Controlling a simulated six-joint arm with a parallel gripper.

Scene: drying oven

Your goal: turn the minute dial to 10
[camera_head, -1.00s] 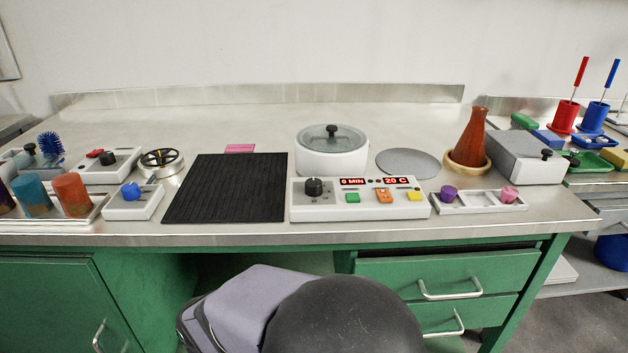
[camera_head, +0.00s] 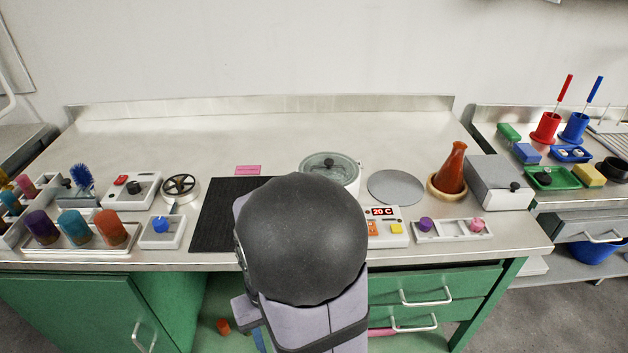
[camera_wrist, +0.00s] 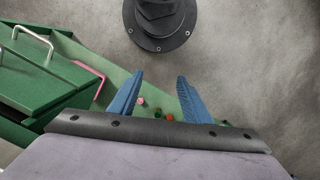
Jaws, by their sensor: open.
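The white control panel (camera_head: 390,240) stands at the bench's front edge. My own arm covers its left part, so the minute dial and minute readout are hidden. The red display that still shows reads 20 C (camera_head: 382,212). In the wrist view my gripper (camera_wrist: 155,90) has its two blue fingers apart with nothing between them. It points down at the floor, away from the panel.
A black mat (camera_head: 215,232) lies left of my arm. The round lidded pot (camera_head: 345,178) is behind it. A block with purple and pink knobs (camera_head: 453,236) sits to the right. Green drawers (camera_head: 425,280) are below; in the wrist view, one pink handle (camera_wrist: 88,68) shows.

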